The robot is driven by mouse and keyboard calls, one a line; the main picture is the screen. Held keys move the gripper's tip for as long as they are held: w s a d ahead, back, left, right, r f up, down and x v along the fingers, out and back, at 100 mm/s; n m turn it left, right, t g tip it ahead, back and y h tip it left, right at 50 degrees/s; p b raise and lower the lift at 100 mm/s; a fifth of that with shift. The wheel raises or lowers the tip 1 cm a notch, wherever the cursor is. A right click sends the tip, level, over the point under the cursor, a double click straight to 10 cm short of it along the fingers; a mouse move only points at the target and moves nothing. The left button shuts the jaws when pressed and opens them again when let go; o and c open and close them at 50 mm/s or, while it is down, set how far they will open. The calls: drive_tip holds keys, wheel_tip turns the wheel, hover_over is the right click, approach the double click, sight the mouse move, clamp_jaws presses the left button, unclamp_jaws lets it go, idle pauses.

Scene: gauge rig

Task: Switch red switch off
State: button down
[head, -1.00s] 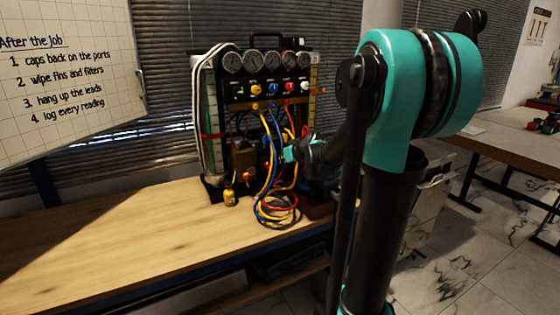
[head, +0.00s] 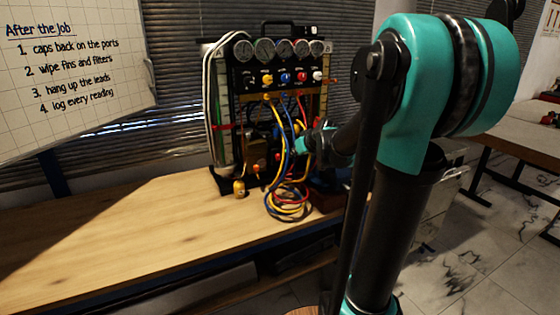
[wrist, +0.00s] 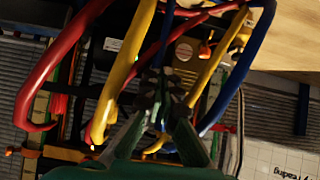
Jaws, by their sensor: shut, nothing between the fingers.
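The gauge rig (head: 249,86) stands upright on the bench. A small red-orange part (head: 256,168) sits low on its front, and a similar one shows in the wrist view (wrist: 206,48); I cannot tell for certain whether it is the red switch, or its position. A red knob (head: 301,76) is in the row below the gauges. My gripper (wrist: 163,92) is shut and empty, pointing into the rig among the hoses. In the head view it is at the rig's lower right, its tips partly hidden by hoses.
Yellow, blue and red hoses (head: 290,205) hang down the rig's front and coil on the bench (head: 130,235). In the wrist view, a yellow hose (wrist: 128,70) and a blue hose (wrist: 240,75) pass close around my fingers. A small brass-coloured piece (head: 239,188) stands at the rig's foot. The bench's left is clear.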

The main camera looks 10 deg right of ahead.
sight(278, 161)
drive_tip(key=x, duration=1.4)
drive_tip(key=shift+w+f+t, duration=0.25)
drive_tip(key=shift+f+t, duration=0.1)
drive_tip(key=shift+t, duration=0.25)
drive_tip(key=shift+r, duration=0.85)
